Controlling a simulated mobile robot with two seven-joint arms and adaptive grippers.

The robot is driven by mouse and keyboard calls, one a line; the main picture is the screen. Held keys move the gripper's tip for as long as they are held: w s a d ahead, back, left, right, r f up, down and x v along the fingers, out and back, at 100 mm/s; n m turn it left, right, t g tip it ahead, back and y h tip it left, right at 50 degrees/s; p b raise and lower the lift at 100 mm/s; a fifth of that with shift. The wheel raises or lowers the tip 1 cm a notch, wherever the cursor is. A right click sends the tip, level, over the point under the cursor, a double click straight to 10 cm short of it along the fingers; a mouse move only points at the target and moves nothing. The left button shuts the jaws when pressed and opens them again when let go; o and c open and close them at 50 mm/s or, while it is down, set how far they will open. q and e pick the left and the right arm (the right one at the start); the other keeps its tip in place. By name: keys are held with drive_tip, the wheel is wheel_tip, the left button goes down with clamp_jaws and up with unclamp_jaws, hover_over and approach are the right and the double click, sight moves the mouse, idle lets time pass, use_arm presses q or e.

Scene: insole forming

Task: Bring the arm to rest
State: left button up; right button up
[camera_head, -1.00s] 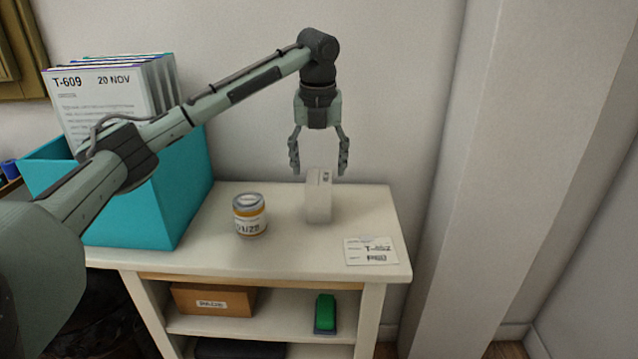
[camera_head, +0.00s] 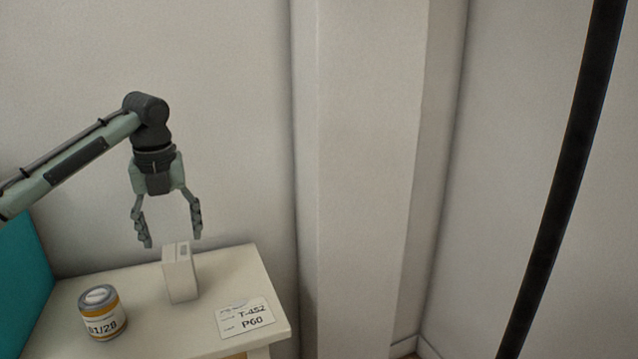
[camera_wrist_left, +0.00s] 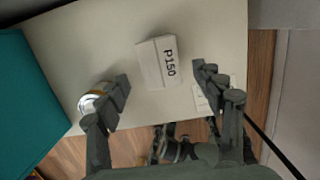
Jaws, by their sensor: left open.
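My left gripper (camera_head: 171,240) is open and empty. It hangs pointing down above a small white box (camera_head: 181,274) that stands on the white table, with a gap between the fingertips and the box. In the left wrist view the box (camera_wrist_left: 158,62), marked P150, lies beyond and between the open fingers (camera_wrist_left: 160,85). My left arm comes in from the left in the head view.
A jar with an orange and white label (camera_head: 103,312) stands on the table (camera_head: 225,262), left of the box. A printed card (camera_head: 245,317) lies at the right. A teal bin (camera_head: 20,270) stands at the left edge. A wall pillar (camera_head: 365,180) rises right of the table.

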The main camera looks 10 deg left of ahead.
sight(176, 250)
use_arm(q)
drive_tip(key=f, duration=0.5)
drive_tip(key=w+f, duration=0.1)
drive_tip(key=f, duration=0.2)
drive_tip(key=shift+a+f, duration=0.3)
drive_tip(key=shift+a, duration=0.05)
drive_tip(key=shift+w, duration=0.15)
drive_tip(key=shift+r, duration=1.75)
